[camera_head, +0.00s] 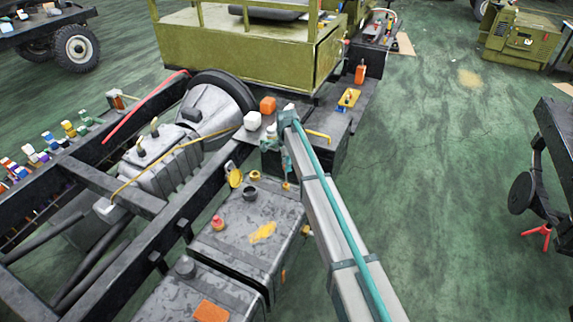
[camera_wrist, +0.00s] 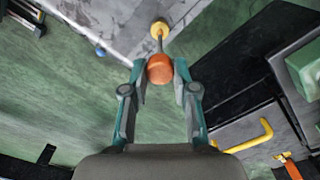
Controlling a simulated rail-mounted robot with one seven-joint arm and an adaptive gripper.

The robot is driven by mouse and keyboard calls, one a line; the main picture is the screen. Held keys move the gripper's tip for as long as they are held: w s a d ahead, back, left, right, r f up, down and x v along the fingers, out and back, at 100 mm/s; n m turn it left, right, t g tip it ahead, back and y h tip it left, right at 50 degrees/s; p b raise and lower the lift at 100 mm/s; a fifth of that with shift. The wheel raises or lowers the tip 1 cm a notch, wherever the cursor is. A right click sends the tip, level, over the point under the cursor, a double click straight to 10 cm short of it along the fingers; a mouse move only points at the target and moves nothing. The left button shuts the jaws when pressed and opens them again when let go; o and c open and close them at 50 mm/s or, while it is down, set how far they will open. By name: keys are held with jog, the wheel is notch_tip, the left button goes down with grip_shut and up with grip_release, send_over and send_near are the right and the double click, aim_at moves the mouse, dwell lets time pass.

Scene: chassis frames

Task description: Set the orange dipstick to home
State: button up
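The orange dipstick has a round orange knob (camera_wrist: 160,69) on a thin grey rod, seen in the wrist view. The rod runs to a yellow collar (camera_wrist: 159,29) by the edge of the grey tank. In the head view the yellow collar (camera_head: 287,186) shows at the tank's upper right corner, below my gripper (camera_head: 276,158). The knob is hidden there by my gripper. In the wrist view my gripper (camera_wrist: 160,68) has its teal fingertips on both sides of the knob, seemingly touching it. How deep the rod sits in the tank is unclear.
The grey tank (camera_head: 236,238) also bears a yellow filler cap (camera_head: 235,178), a dark-yellow cap (camera_head: 254,175) and a red knob (camera_head: 218,223).

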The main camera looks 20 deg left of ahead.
grip_shut()
notch_tip(320, 180, down, 9)
jog(key=b, duration=0.3)
jog(key=shift+r, duration=0.2)
jog(key=o, duration=0.8)
grip_release()
jog(key=shift+f, duration=0.15)
jog(key=shift+r, duration=0.25)
notch_tip(320, 180, up, 12)
jog(key=shift+f, duration=0.1)
